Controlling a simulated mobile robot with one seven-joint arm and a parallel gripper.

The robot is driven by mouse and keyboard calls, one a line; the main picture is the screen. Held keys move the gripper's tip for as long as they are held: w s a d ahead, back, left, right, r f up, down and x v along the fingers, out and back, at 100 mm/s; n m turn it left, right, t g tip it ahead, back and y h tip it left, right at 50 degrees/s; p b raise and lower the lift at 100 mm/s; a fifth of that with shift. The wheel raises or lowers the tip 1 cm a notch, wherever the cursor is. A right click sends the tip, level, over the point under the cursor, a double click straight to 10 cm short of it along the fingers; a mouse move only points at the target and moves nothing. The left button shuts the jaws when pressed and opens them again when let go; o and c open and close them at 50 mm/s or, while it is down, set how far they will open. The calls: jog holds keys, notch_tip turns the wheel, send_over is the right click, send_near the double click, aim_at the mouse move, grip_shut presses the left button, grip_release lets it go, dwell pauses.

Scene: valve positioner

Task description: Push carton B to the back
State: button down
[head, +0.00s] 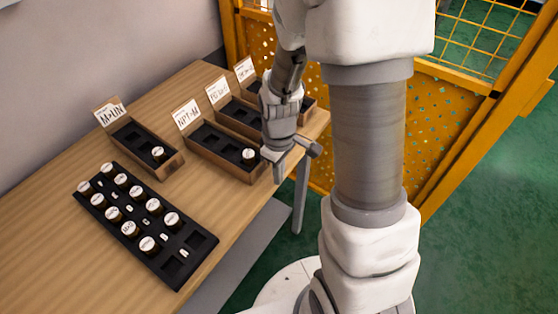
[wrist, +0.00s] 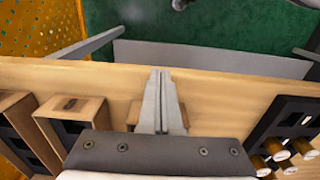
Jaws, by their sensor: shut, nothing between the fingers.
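Several open wooden cartons with black inserts stand in a row on the table. In the head view, one carton (head: 172,170) has a card reading M-UN, and another (head: 232,168) a card reading NPT-M. A third carton (head: 236,122) and a fourth (head: 308,103) are behind, partly hidden by my arm. No letter B is readable, so I cannot tell which is carton B. My gripper (head: 279,175) is shut and empty, pointing down near the table's front edge. In the wrist view, my fingers (wrist: 161,100) partly hide a wooden block-like end (wrist: 178,118); contact cannot be told.
A black rack (head: 173,282) with several white-capped jars stands at the table's left front. The wooden table (head: 50,245) is bare around it. A yellow fence (head: 445,110) stands beyond the table. Green floor lies to the right.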

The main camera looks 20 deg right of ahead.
jog(key=shift+w+a+r, duration=0.1)
jog(key=shift+w+a, duration=0.45)
jog(key=shift+w, duration=0.2)
jog(key=shift+w+a+r, duration=0.1)
jog(key=shift+w+a, duration=0.45)
jog(key=shift+w, duration=0.2)
